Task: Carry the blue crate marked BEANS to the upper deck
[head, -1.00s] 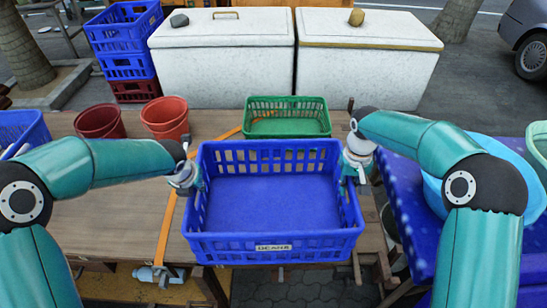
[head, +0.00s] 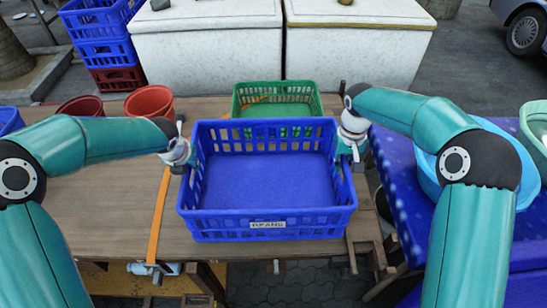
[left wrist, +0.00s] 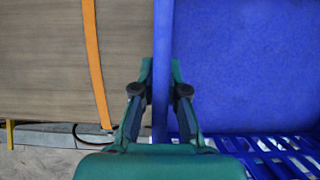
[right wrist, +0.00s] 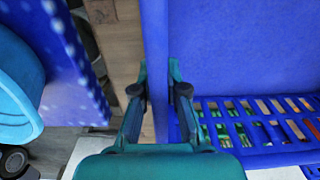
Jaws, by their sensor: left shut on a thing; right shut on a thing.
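The blue crate (head: 262,183), open at the top and empty, has a white label (head: 268,225) on its front wall. My left gripper (head: 186,157) is shut on its left side wall. In the left wrist view, the fingers (left wrist: 161,75) straddle that wall. My right gripper (head: 350,148) is shut on its right side wall, and the right wrist view shows the fingers (right wrist: 159,75) on either side of it. The crate looks roughly level above the wooden table (head: 120,200), its front reaching near the table's front edge. I cannot pick out an upper deck.
A green crate (head: 277,90) stands just behind the blue crate, partly covered by it. Red buckets (head: 149,102) stand at the back left. White chests (head: 210,45) stand behind the table. A blue spotted table (head: 395,195) with a light blue basin (head: 484,160) is at the right. An orange strap (head: 159,210) crosses the table.

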